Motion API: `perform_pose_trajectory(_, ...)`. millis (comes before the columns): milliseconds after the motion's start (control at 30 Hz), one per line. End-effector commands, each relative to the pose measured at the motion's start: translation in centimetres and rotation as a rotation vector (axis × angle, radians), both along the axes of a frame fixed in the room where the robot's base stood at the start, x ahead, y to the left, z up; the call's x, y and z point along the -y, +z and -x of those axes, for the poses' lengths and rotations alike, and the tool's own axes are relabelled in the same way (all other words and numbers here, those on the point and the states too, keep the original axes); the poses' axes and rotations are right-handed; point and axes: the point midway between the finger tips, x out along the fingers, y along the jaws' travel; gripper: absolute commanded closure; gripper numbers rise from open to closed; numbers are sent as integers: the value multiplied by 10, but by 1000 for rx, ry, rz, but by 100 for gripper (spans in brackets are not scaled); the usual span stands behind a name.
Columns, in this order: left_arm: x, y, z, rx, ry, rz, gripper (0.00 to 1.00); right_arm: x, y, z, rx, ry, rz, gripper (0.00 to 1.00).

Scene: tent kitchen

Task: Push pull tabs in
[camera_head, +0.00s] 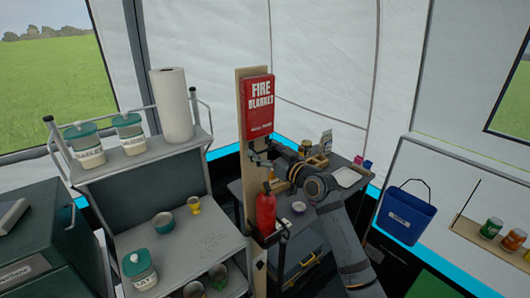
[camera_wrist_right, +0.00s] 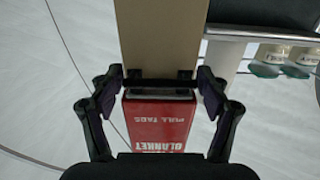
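The red fire blanket case (camera_head: 257,100) is mounted upright on a wooden post (camera_head: 250,180) in the head view. In the right wrist view the case (camera_wrist_right: 158,125) appears upside down, with "PULL TABS" lettering near its lower end. Two dark tabs (camera_wrist_right: 160,84) with a black bar show at that end. My right gripper (camera_head: 262,153) is just below the case. In the wrist view the right gripper (camera_wrist_right: 158,78) is open, its fingers apart on either side of the tabs. I cannot tell whether they touch. My left gripper is out of view.
A red extinguisher (camera_head: 265,212) stands below my right arm, beside the post. A grey shelf (camera_head: 150,160) with paper towel (camera_head: 173,105) and jars is to the left. A dark table (camera_head: 335,190) with small items lies behind my arm. A blue bucket (camera_head: 406,213) hangs right.

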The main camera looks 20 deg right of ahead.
Motion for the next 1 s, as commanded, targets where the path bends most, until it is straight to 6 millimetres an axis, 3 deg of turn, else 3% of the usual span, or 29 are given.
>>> perform_pose_trajectory(33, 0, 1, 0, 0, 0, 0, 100, 0, 10, 0, 21, -2, -6, 18)
perform_pose_trajectory(167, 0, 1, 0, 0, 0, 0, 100, 0, 8, 0, 17, -1, -4, 1)
perform_pose_trajectory(567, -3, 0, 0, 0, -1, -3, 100, 2, 4, 4, 10, -2, 1, 1)
perform_pose_trajectory(833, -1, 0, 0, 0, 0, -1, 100, 18, 3, 51, 9, 1, 7, 1)
perform_pose_trajectory(1000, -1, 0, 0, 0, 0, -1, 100, 25, 4, 67, 11, -3, 2, 1)
